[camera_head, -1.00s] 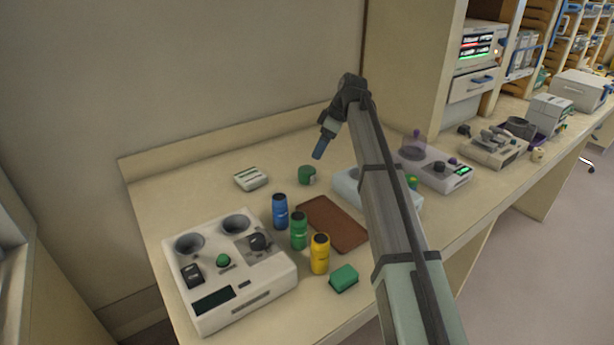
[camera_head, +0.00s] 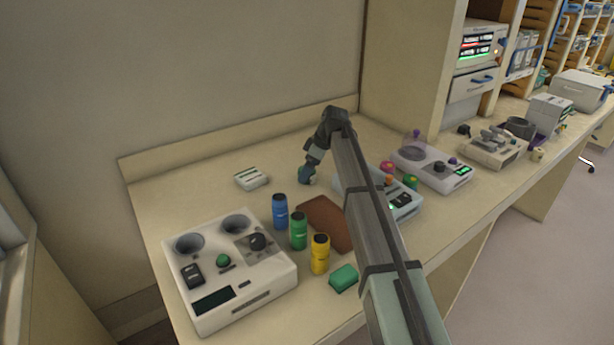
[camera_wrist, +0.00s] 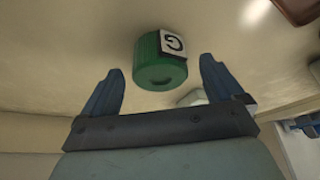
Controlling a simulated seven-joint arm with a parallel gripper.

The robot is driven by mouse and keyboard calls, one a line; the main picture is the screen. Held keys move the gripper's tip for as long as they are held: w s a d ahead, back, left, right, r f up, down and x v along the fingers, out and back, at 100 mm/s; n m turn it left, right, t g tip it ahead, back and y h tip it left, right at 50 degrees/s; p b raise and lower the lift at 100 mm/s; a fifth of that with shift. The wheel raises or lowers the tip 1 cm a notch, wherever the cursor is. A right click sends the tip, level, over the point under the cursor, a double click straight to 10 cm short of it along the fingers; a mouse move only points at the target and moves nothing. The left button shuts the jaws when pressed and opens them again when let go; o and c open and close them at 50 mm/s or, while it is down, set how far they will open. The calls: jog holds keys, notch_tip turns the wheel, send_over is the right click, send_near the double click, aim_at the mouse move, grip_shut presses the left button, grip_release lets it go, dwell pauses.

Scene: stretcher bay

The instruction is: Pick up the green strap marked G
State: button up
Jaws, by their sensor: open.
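The green strap (camera_wrist: 155,68) is a ribbed green roll with a white label marked G. In the wrist view it shows between and just beyond my gripper's two blue fingertips, with space on both sides. My gripper (camera_head: 306,176) is open and empty, pointing down low over the back of the bench. In the head view the gripper covers most or all of the strap's spot.
A brown mat (camera_head: 324,222) lies near the gripper, with blue (camera_head: 280,211), green (camera_head: 298,231) and yellow (camera_head: 320,254) bottles beside it. A white box (camera_head: 251,178) is left of the gripper. A green block (camera_head: 344,278) lies at the front. A large white device (camera_head: 230,270) stands left.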

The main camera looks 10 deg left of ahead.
jog(key=shift+x, duration=1.1)
jog(key=c, duration=1.1)
